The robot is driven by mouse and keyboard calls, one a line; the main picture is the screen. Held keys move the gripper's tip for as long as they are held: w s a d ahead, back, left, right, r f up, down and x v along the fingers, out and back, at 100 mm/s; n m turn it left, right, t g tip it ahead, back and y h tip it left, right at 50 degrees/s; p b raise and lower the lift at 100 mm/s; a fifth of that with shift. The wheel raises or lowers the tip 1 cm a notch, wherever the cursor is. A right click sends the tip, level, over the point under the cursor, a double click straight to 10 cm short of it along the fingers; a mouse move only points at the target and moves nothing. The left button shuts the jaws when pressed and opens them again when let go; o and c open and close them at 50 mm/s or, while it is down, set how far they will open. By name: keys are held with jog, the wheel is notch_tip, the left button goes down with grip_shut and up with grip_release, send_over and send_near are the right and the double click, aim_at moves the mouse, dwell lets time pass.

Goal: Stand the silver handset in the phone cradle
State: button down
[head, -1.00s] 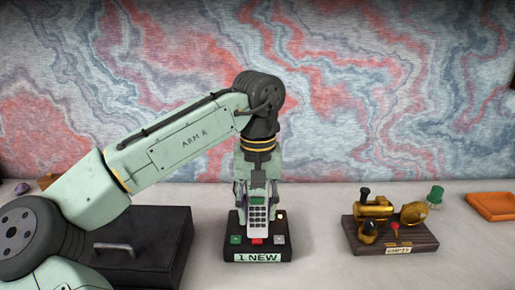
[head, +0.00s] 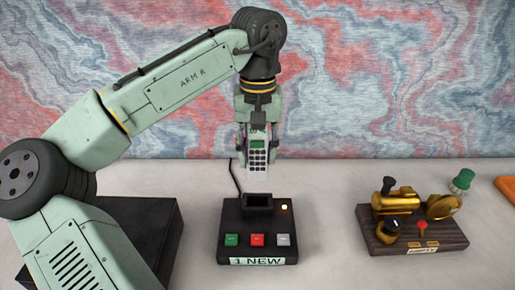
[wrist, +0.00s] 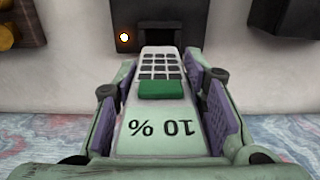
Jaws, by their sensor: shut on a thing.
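The silver handset (head: 257,160) has dark keys and a green screen. My gripper (head: 257,146) is shut on its upper part and holds it roughly upright, keypad facing the head camera. The phone cradle (head: 231,213) is a black base with an empty raised socket (head: 258,203), a lit lamp, green, red and grey buttons and a "1 NEW" label. The handset's lower end is above and apart from the socket. In the wrist view the handset (wrist: 155,115) lies between both finger pads with "10 %" on its back end, and the cradle (wrist: 125,18) is beyond it.
A black box (head: 160,225) stands left of the cradle, partly behind my arm. A brass device on a wooden base (head: 440,240) stands to the right, with a green-topped item (head: 463,179) behind it. An orange tray (head: 507,187) is at the right edge. Desk between cradle and brass device is clear.

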aim_at(258, 181)
jog(key=shift+s, duration=0.1)
jog(key=shift+s+p, duration=0.1)
jog(key=shift+p, duration=0.25)
jog(key=shift+f+b, duration=1.6)
jog(key=shift+f, duration=1.35)
jog(key=shift+p, duration=1)
jog(key=shift+f+b, duration=0.95)
jog(key=shift+f, duration=1.15)
jog(key=c, duration=0.9)
grip_release()
jog(key=shift+c, duration=0.2)
